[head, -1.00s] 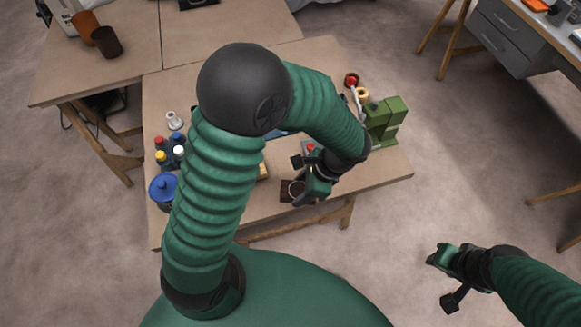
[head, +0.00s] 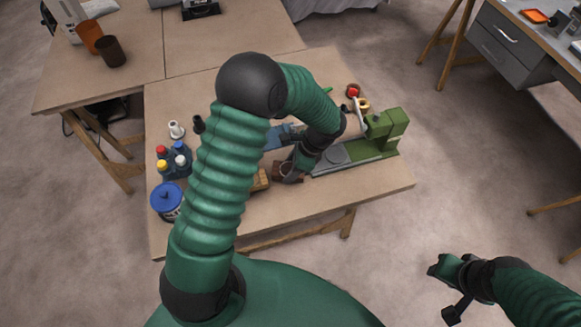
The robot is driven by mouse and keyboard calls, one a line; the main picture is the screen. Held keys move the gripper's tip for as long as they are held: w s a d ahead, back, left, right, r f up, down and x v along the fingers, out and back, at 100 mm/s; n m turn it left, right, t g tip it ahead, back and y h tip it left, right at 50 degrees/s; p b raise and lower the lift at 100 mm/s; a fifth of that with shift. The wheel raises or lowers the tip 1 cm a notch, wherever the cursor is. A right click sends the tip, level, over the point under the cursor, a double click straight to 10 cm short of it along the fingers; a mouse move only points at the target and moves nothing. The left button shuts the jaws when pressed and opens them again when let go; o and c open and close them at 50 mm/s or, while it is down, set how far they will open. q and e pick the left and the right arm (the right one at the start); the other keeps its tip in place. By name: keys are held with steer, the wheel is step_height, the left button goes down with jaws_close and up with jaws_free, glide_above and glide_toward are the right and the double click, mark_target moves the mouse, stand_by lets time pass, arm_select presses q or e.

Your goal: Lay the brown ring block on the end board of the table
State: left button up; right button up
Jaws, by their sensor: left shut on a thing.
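The brown ring block (head: 280,171) is a small dark brown piece on or just above the middle of the table (head: 260,215). My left gripper (head: 292,173) is shut on it from the right side, and the gripper and forearm hide part of the block. I cannot tell whether the block touches the tabletop. I cannot pick out the end board as a separate piece; the right end of the tabletop is bare at its front corner. My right gripper (head: 440,268) hangs over the floor right of the table, with no object seen in it; its jaw opening is unclear.
A green machine (head: 385,133) with a grey bed stands right of my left gripper. A blue-lidded tub (head: 167,199) and several coloured-cap bottles (head: 173,160) stand at the left. The front strip of tabletop is clear.

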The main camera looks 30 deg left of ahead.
arm_select(q)
steer(key=o, duration=1.4)
steer(key=shift+f, duration=0.1)
